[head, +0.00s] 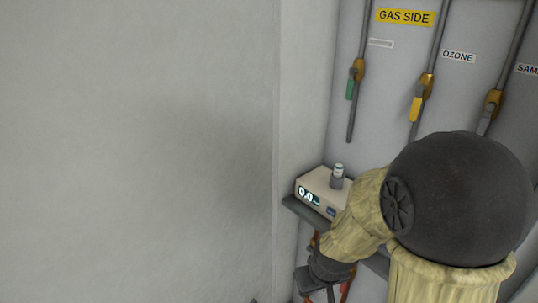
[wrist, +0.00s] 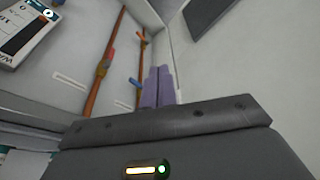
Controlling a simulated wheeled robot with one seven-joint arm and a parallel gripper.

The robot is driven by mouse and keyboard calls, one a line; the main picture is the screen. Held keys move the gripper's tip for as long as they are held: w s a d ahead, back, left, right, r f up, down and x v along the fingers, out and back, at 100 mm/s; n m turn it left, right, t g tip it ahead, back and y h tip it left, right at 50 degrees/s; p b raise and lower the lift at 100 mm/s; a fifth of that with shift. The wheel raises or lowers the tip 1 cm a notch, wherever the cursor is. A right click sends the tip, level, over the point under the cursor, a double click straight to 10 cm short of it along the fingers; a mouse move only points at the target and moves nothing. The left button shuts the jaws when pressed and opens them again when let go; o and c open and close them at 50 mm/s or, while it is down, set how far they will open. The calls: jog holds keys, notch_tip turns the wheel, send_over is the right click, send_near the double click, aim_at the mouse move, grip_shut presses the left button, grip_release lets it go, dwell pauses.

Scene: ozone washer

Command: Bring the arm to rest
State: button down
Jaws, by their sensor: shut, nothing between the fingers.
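My arm fills the lower right of the head view, bent at a large dark joint, with its pale sleeved links hanging down in front of the panel. My gripper (wrist: 158,86) shows in the wrist view as two purple fingers side by side, touching, with nothing between them. The fingers point toward the corner of the walls and touch nothing that I can see. In the head view the fingertips cannot be made out.
A box with a lit display (head: 322,192) stands on a dark shelf (head: 308,212), with a small vial (head: 337,176) on it. Pipes with yellow-handled (head: 417,108) and green-handled (head: 350,89) valves run above. Copper pipes (wrist: 101,70) lie near my fingers. The left wall (head: 130,150) is bare.

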jog(key=s+d+r+m, duration=0.3)
jog(key=s+d+r, duration=0.1)
jog(key=s, duration=0.1)
notch_tip(320, 180, up, 14)
jog(key=p, duration=1.4)
jog(key=shift+d+r+g+h+p, duration=0.2)
jog(key=shift+g+h+p, duration=0.1)
jog(key=shift+p, duration=0.05)
jog(key=shift+w, duration=0.15)
